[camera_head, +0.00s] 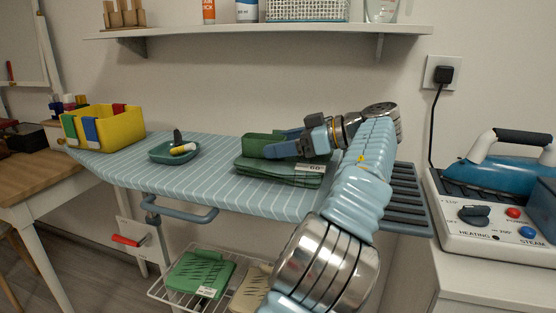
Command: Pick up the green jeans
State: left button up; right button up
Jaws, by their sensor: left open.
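The green jeans (253,167) lie folded in a flat stack on the striped ironing board, with a small white tag on their front right edge. Part of their upper layer shows behind my left gripper (277,145). My left gripper is open, with its blue fingers pointing left over the top of the jeans. I cannot tell whether the fingers touch the cloth. My left arm and wrist hide the right end of the jeans. My right gripper is not in view.
The ironing board (225,203) also carries a teal dish (158,154) and a yellow box (107,131). Another folded green cloth (195,273) lies on the rack below. A steam iron (510,158) stands on its station at right. A wall shelf (270,31) hangs above.

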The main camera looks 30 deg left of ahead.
pick_arm(q)
grip_shut()
dwell(0.3)
jog(key=shift+a+r, duration=0.1)
jog(key=shift+r, duration=0.05)
